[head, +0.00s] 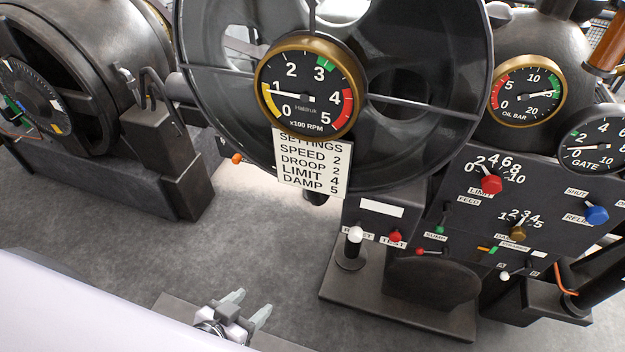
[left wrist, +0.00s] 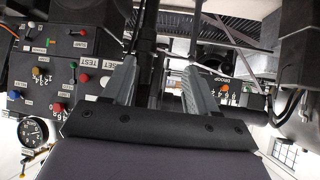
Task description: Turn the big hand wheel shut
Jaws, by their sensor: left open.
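A large dark spoked wheel (head: 463,127) fills the upper middle of the head view. Its top is cut off, and a brass-rimmed RPM gauge (head: 308,86) and a settings card (head: 311,164) hide part of it. I cannot tell for sure that it is the big hand wheel. My left gripper (head: 249,303) is low in the head view, below and in front of this wheel and apart from it. It is open and looks empty. Its two fingers also show in the left wrist view (left wrist: 160,72), with dark machine parts behind them. My right gripper is not in view.
A control panel (head: 460,213) with coloured knobs and small levers stands to the right. A white-topped lever (head: 354,238) rises from its base. A dark machine (head: 160,160) stands at the left. Grey floor (head: 130,235) is clear between them.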

